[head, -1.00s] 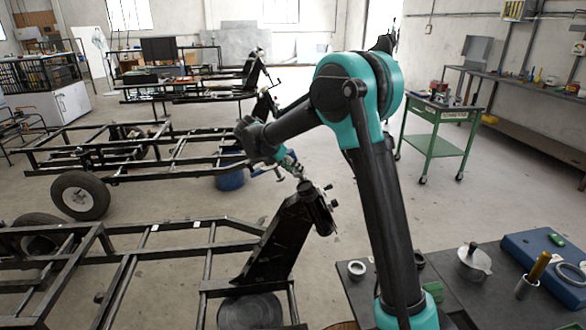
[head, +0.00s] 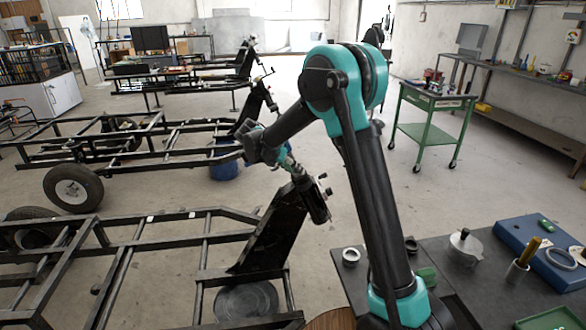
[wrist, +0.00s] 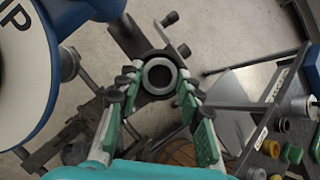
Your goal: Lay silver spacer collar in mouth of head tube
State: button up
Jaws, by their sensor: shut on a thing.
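The silver spacer collar (wrist: 158,76) is a ring held between the fingertips of my gripper (wrist: 157,91) in the wrist view. The fingers sit on its left and right sides. The black head tube (head: 315,203) tops the slanted upright of the near chassis in the head view. In the wrist view the dark head tube (wrist: 143,45) shows behind the collar, which covers much of its mouth. My gripper (head: 291,163) is just above and left of the tube's upper end in the head view. I cannot tell whether the collar touches the tube.
A dark bench (head: 440,285) at right carries a pale ring (head: 351,255), a lidded pot (head: 465,247) and a blue case (head: 530,250). A green cart (head: 432,130) stands behind. A blue drum (wrist: 60,40) is close at left in the wrist view.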

jog(key=o, duration=1.2)
jog(key=shift+o, duration=0.2)
